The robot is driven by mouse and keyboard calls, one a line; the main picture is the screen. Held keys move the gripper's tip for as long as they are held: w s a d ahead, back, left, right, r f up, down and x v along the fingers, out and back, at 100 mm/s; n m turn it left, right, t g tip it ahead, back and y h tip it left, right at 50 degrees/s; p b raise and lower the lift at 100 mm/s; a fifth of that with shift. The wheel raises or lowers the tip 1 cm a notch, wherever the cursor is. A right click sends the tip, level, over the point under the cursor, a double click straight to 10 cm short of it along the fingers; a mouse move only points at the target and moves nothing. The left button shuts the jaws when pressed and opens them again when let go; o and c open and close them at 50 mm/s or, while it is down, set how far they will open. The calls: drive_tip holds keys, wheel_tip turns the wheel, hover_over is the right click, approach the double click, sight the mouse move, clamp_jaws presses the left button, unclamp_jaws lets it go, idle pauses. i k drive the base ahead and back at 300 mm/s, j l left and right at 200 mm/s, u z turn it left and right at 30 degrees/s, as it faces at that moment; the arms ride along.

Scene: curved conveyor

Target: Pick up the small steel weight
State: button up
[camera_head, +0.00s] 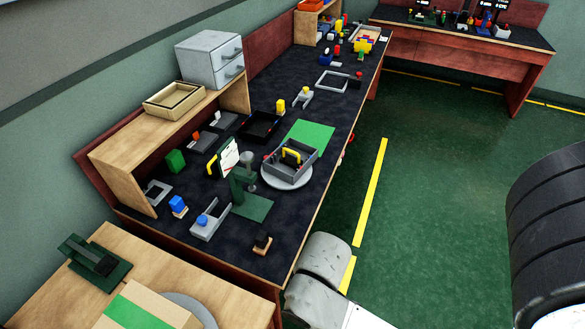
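I cannot make out the small steel weight for certain. A small grey rounded piece (247,158) shows at the top of a dark green stand (241,184) on the long dark workbench (262,232). I cannot tell whether it is a loose weight or part of the stand. My gripper is not in view; only pale grey rounded links of my arm show at the bottom centre, beside the bench's front edge.
A grey box with a yellow handle (292,158) stands on a round plate (287,182). A wooden shelf (165,127) lines the wall. Green floor right of the bench is mostly clear.

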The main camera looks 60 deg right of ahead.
sight(294, 162)
drive_tip(key=l, duration=1.65)
